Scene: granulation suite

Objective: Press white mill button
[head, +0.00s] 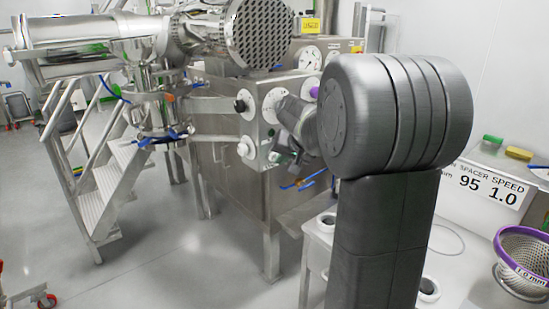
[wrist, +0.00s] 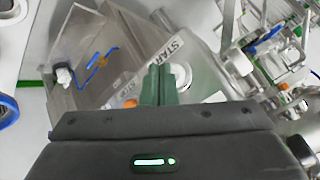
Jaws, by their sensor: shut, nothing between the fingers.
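The steel mill control box (head: 262,118) stands in the middle of the head view, with several knobs and buttons on its faces. A white round button (head: 243,148) is low on its left edge. My gripper (head: 277,157) is at the box's front face, right of that button, partly hidden by my arm. In the wrist view my gripper's green fingers (wrist: 158,84) are together and empty. A white round button (wrist: 180,75) lies just right of the fingertips, partly covered, below a label starting "STAR" (wrist: 172,47). I cannot tell whether the fingers touch it.
A black knob (head: 240,105) and a purple knob (head: 313,92) are also on the box. Steel stairs (head: 105,185) stand left. A purple-rimmed sieve (head: 524,260) and a sign (head: 487,188) are at right.

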